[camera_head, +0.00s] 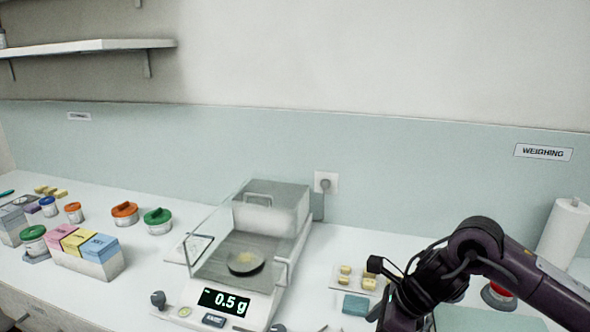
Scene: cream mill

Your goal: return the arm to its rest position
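My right arm (478,243) comes in from the right, bends at a dark joint and runs down to the bottom edge. Its gripper is not visible; the arm is cut off by the bottom edge there. My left gripper is not in view. A balance (240,262) with a glass draft shield stands in the middle of the counter.
A tray (338,281) with small yellow pieces and a teal block (356,305) lie left of my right arm. A paper roll (564,232) stands behind it. Jars with orange (124,209) and green (157,215) lids and a box of coloured packs (97,267) stand left.

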